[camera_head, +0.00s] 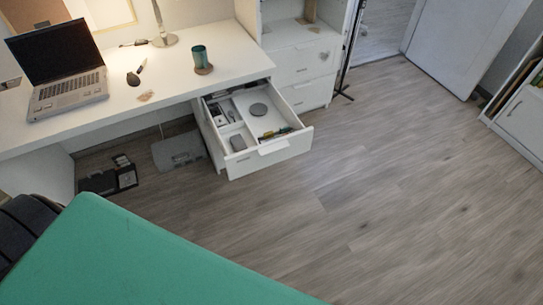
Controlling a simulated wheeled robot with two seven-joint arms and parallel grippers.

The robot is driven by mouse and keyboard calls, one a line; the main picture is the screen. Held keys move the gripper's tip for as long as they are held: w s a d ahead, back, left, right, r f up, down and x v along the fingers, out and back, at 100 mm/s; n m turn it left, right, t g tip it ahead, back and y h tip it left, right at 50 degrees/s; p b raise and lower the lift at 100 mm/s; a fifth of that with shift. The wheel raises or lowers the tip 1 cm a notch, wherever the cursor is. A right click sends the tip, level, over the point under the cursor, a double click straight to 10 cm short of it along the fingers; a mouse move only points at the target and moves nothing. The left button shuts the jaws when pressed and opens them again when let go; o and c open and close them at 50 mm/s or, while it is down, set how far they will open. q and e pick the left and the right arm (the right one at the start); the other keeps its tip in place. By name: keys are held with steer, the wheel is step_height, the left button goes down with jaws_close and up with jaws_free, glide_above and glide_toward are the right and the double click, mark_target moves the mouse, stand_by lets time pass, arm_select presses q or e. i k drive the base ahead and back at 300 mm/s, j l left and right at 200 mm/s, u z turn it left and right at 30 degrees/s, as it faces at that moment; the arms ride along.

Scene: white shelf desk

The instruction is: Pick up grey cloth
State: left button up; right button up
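No thing that I can clearly tell is a grey cloth shows. A flat grey thing (180,150) lies on the floor under the desk, left of the open drawer; I cannot tell what it is. Neither of my grippers is in view.
A white desk (125,101) holds a laptop (68,92), a lamp, a green cup (200,56) and small items. A large green surface (150,262) fills the near left. Black items (108,179) lie under the desk. The wooden floor (390,180) at right is clear.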

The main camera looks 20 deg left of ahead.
mark_target(238, 144)
steer(key=u, duration=1.2)
